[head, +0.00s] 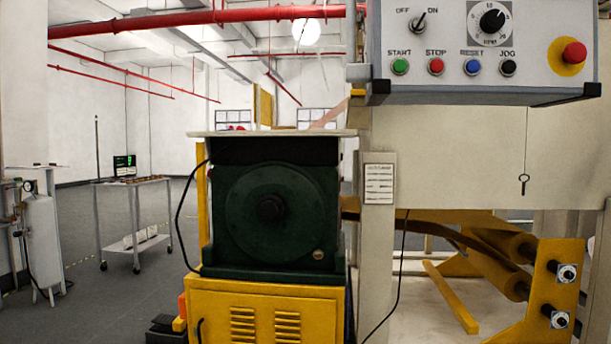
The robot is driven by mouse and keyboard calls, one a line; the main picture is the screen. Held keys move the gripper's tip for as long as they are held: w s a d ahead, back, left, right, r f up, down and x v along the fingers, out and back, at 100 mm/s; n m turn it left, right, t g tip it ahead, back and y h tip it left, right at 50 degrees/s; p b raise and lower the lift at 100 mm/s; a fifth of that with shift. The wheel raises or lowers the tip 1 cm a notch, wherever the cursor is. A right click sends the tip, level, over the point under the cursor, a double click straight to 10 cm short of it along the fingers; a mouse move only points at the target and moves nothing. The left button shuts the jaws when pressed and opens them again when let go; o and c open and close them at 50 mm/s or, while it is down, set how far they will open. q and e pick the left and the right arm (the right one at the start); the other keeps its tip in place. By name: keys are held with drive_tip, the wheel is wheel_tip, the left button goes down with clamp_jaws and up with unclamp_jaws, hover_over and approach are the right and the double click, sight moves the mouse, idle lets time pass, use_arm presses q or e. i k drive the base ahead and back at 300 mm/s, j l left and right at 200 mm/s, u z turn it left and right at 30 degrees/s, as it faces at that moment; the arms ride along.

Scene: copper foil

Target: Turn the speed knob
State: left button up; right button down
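The speed knob (492,20) is a round black knob with a white pointer line. It sits on a square grey dial plate with a numbered scale, in the upper middle of the grey control box (545,88). Its pointer leans up and to the right. The small label below the knob is too small to read surely. Neither of my grippers shows in the head view, and nothing touches the knob.
The box also carries an OFF/ON switch (419,21), green START (400,66), red STOP (436,66), blue RESET (472,67) and black JOG (508,67) buttons, and a red emergency button (574,53). A dark green machine (275,215) stands at lower left.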

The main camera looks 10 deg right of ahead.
sight(491, 22)
drive_tip(key=i+j+z, duration=0.1)
drive_tip(key=j+z, duration=0.2)
drive_tip(key=i+j+z, duration=0.1)
drive_tip(key=j+z, duration=0.2)
drive_tip(key=i+j+z, duration=0.1)
drive_tip(key=j+z, duration=0.25)
